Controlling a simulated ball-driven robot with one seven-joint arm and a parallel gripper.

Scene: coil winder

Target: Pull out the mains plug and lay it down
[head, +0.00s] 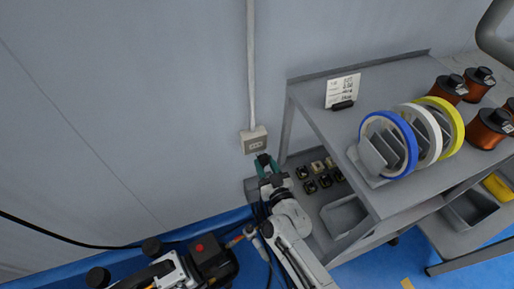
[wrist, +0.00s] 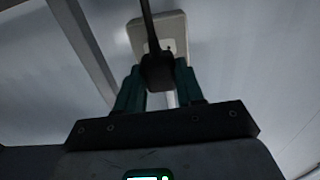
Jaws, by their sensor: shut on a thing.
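The beige wall socket (head: 254,139) is fixed to the wall at the foot of a vertical conduit, and its front shows small dark marks. My gripper (head: 264,162) is just below and in front of it. In the wrist view, my gripper's green fingers (wrist: 160,84) are shut on the black mains plug (wrist: 157,72). The plug's dark cord rises from it across the socket (wrist: 172,24). The plug overlaps the socket's lower part, and I cannot tell whether its pins are in. In the head view the fingers hide the plug.
A grey shelf cart (head: 310,95) stands to the right, with blue, white and yellow reels (head: 412,140) and copper spools (head: 490,128) on top. Small parts and a bin (head: 345,215) are on its lower shelf.

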